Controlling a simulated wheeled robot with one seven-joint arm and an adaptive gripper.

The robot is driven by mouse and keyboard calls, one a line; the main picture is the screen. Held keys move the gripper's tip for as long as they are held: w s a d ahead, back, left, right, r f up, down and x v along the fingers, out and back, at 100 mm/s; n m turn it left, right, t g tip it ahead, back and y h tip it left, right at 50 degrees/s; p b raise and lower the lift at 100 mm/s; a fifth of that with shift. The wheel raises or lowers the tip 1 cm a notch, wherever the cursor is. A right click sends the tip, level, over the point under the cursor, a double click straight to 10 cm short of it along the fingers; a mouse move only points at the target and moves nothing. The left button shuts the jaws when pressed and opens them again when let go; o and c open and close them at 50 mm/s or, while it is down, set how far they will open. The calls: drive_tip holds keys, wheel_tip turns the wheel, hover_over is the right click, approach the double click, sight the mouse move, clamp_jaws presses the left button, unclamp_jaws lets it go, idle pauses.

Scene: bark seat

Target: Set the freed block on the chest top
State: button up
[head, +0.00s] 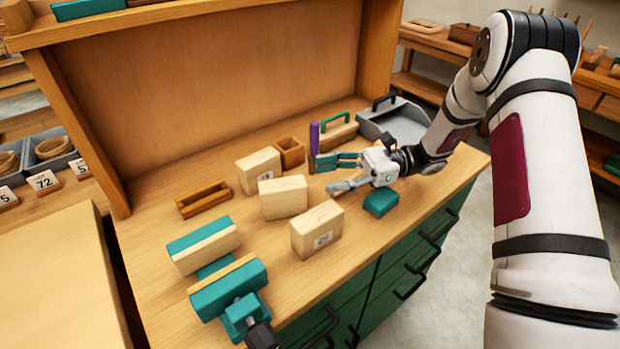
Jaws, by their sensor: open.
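The chest top (160,269) is a pale wooden surface over green drawers. Three pale wooden blocks stand apart on it: one at the back (259,169), one in the middle (283,197) and one nearer the front with a small label (317,230). I cannot tell which is the freed block. The teal vise (228,287) at the front left has wood-faced jaws, with nothing visible between them. My gripper (326,175) is open and empty, right of the blocks, its fingers pointing left.
A purple handle (314,138) stands upright just behind my gripper. A teal block (380,202) lies in front of it. A small wooden box (290,152), an open wooden tray (203,199) and a grey tray (400,122) stand farther back. The back panel bounds the top.

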drive_tip(key=shift+w+d, duration=0.1)
drive_tip(key=shift+d, duration=0.65)
drive_tip(key=s+r+n+g+h, duration=0.1)
drive_tip(key=s+r+n+h, duration=0.75)
drive_tip(key=s+r, duration=0.55)
drive_tip(key=s+d+n+t+h, duration=0.3)
drive_tip(key=s+d+h, duration=0.1)
drive_tip(key=s, duration=0.4)
drive_tip(key=s+d+n+t+h, duration=0.4)
drive_tip(key=s+d+h, duration=0.1)
drive_tip(key=s, duration=0.3)
drive_tip(key=shift+s+d, duration=0.4)
drive_tip(key=shift+d, duration=0.05)
wheel_tip(320, 180, up, 7)
drive_tip(key=t+p, duration=0.1)
drive_tip(key=p, duration=0.4)
drive_tip(key=shift+f+t, duration=0.2)
drive_tip(key=shift+t, duration=0.1)
